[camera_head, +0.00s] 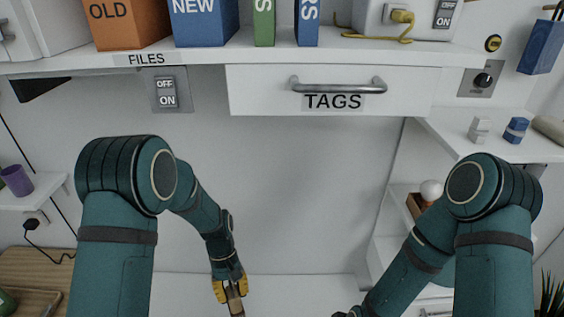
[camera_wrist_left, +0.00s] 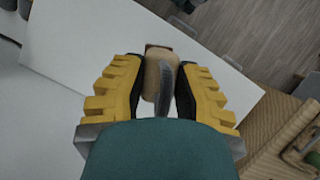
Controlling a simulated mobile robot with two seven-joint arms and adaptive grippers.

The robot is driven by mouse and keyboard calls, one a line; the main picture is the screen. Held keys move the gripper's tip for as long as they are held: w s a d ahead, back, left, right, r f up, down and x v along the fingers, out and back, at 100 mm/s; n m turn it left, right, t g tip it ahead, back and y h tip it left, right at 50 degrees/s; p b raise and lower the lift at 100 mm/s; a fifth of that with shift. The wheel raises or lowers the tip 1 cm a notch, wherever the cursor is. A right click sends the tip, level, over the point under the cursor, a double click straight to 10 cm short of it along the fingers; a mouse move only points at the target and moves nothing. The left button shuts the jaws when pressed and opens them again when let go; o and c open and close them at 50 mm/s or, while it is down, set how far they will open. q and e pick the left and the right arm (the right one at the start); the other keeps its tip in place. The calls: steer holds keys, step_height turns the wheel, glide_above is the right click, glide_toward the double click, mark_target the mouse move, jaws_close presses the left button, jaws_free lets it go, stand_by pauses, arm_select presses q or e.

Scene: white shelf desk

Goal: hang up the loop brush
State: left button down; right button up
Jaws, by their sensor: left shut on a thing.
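The loop brush shows as a tan wooden piece (camera_head: 236,304) at the bottom of the head view, below my left gripper (camera_head: 230,290). In the left wrist view, the brush's tan body (camera_wrist_left: 160,76) sits between the two yellow fingers of my left gripper (camera_wrist_left: 160,64), which is shut on it. A grey curved strip (camera_wrist_left: 163,104) shows at its near side; I cannot tell whether it is the loop. The brush's lower end is cut off in the head view.
A shelf (camera_head: 200,61) with binders and a drawer marked TAGS (camera_head: 260,88) spans the top. A blue thing (camera_head: 541,46) hangs at the upper right. A side shelf (camera_head: 455,128) holds small blocks. The wall between my arms is bare.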

arm_select(q)
steer(key=s+a+r+m+y, duration=0.1)
steer(key=a+r+m, duration=0.3)
steer(key=a+r, duration=0.1)
steer(key=shift+s+r+y, duration=0.15)
steer(key=shift+s+y, duration=0.05)
steer(key=shift+y, duration=0.2)
steer(key=w+d+f+n+h, duration=0.3)
steer(key=d+f+n, duration=0.5)
steer(key=f, duration=0.1)
step_height(320, 180, down, 12)
steer(key=w+n+t+h, duration=0.1)
steer(key=n+t, duration=0.3)
steer(key=n, duration=0.6)
steer(key=shift+w+f+t+h, duration=0.2)
steer(key=shift+w+t+h, duration=0.05)
steer(key=shift+t+h, duration=0.05)
step_height(320, 180, down, 10)
steer(key=b, duration=0.2)
steer(key=shift+r, duration=0.2)
